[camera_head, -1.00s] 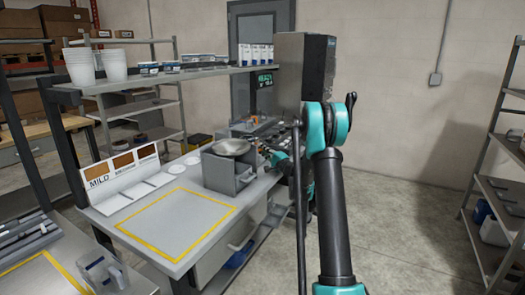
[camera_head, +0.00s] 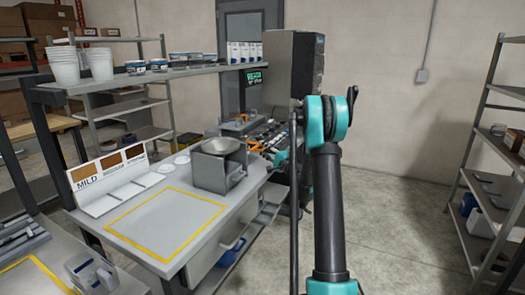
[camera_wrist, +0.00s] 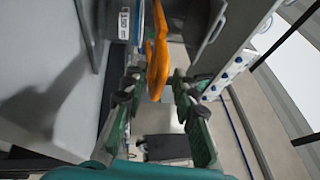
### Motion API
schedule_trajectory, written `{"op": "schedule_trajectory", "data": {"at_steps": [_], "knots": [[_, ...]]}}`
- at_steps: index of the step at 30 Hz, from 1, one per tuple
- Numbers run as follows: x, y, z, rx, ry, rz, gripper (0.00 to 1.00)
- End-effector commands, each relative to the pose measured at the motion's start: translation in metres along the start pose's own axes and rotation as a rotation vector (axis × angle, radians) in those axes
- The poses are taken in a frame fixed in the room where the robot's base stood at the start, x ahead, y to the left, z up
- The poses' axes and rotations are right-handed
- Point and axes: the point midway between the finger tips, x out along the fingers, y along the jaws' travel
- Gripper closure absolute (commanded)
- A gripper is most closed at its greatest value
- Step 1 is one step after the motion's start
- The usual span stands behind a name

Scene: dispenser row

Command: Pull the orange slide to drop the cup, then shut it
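An orange slide handle (camera_wrist: 158,55) shows in the wrist view, just ahead of and between the fingertips. An orange part (camera_head: 254,146) also shows in the head view beside the grey boxy unit; I cannot tell whether it is the same piece. My gripper (camera_wrist: 158,88) is open, with its green-padded fingers apart on either side of the orange handle's lower end. I see no clear contact. The cup to be dropped cannot be made out. Stacked white cups (camera_head: 65,68) stand on the upper shelf.
A grey unit with a metal dish (camera_head: 220,146) stands on the bench, left of my arm. A yellow-outlined area (camera_head: 165,228) on the bench is empty. A tall dark machine (camera_head: 305,65) stands behind. Shelving (camera_head: 495,150) is at right, with clear floor between.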

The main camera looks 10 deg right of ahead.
Motion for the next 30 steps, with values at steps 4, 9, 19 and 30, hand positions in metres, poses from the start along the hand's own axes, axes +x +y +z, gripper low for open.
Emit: {"op": "schedule_trajectory", "data": {"at_steps": [4,9,19,30], "knots": [[0.000,0.001,0.000,-0.002,0.000,0.001,0.69],[-0.002,0.001,0.000,-0.003,0.000,0.002,0.69],[-0.051,0.001,-0.001,-0.004,0.003,0.002,0.69],[-0.112,0.001,-0.001,-0.002,0.002,0.001,0.69]]}}
